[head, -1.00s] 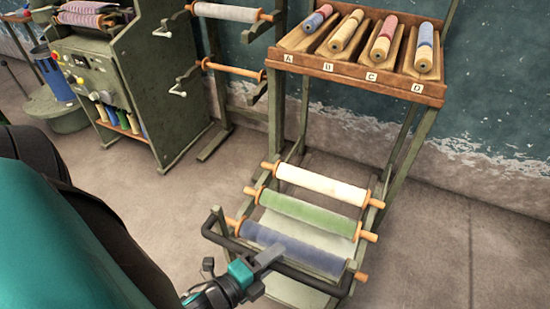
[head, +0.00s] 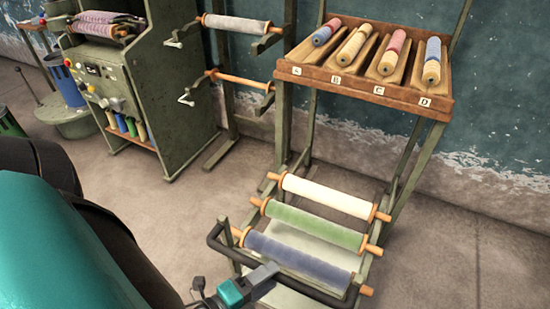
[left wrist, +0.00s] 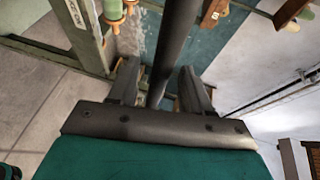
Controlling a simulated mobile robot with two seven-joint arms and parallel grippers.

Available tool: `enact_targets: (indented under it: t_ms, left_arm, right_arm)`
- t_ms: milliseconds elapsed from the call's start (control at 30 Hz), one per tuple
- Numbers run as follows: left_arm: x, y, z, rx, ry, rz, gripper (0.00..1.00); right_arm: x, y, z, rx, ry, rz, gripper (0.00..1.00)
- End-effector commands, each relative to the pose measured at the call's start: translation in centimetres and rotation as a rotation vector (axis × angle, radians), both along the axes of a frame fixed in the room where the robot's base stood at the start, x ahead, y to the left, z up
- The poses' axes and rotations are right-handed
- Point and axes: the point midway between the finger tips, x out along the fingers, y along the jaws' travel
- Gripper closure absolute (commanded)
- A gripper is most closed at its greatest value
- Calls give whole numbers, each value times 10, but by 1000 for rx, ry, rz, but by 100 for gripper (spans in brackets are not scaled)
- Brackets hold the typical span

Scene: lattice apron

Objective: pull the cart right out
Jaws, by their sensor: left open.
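The cart is a low green-grey frame carrying cream, green and blue-grey rolls (head: 298,262) on orange-ended rods. Its near part stands out in front of the shelf rack, and its far end is by the rack's legs. A dark handle bar (head: 216,240) runs across its near end. My left gripper (head: 264,277) is at this handle. In the left wrist view the dark bar (left wrist: 176,40) runs between the two spread fingers of my left gripper (left wrist: 160,88), which are not closed on it. My right gripper is not in view.
A wooden rack (head: 365,88) with slots A to D holds small rolls above the cart's far end. A green machine (head: 150,90) and a stand with rollers (head: 240,80) are at the left. The floor (head: 160,210) left of the cart is clear.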

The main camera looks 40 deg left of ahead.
Motion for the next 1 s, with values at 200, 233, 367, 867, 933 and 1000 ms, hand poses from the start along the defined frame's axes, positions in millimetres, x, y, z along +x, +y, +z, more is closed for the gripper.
enact_targets:
  t_ms: [200,233,367,867,933,1000]
  left_arm:
    - [-51,8,8,0,6,2,52]
    - [-57,9,9,-1,6,2,52]
    - [-78,13,14,-1,3,2,52]
    - [-95,15,18,-1,1,0,52]
    - [-95,15,18,-1,1,0,52]
    - [-95,15,18,-1,1,0,52]
  right_arm:
    - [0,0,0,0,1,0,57]
    - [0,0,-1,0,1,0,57]
    - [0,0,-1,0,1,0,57]
    - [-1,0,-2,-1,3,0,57]
    - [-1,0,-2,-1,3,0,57]
    - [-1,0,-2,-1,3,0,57]
